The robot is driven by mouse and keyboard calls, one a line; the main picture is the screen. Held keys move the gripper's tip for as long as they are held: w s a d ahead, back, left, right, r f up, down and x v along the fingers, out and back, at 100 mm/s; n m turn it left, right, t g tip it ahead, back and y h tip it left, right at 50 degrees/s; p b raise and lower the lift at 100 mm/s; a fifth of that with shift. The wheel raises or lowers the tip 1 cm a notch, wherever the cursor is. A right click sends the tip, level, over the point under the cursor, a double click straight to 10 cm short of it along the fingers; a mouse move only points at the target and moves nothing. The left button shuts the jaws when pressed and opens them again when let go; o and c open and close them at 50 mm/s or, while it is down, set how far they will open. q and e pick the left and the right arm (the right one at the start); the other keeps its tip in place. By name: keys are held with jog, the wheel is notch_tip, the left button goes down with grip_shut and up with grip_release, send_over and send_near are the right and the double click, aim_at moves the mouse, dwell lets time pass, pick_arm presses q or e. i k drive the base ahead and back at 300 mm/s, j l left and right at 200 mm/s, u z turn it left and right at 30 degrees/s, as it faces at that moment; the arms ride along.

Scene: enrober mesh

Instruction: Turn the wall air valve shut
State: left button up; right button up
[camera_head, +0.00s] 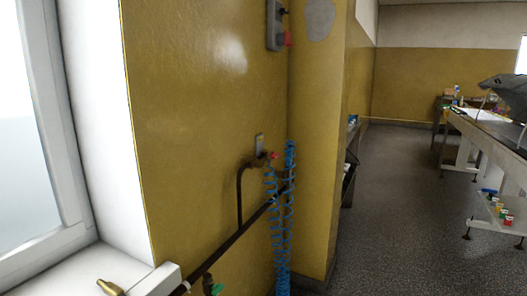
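Valve fittings sit on dark pipework along the yellow wall. A small valve with a red handle (274,156) is at mid-height, below a grey plate, where the pipe bends beside a blue coiled hose (289,205). A green handle (214,289) shows at the bottom edge, on the lower part of the pipe run. Which of these is the air valve, and whether either is open or shut, I cannot tell. Neither of my grippers is in view.
A grey wall box (274,25) with a red part hangs above. A brass-coloured object (109,287) lies on the white window sill at lower left. A yellow column (318,130) stands right of the hose. A long bench (490,125) is at far right; grey floor (400,220) between is clear.

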aim_at(273, 156)
jog(key=i+l, duration=0.3)
jog(key=i, duration=0.2)
jog(key=i+l+u, duration=0.15)
jog(key=i+l, duration=0.15)
jog(key=i, duration=0.25)
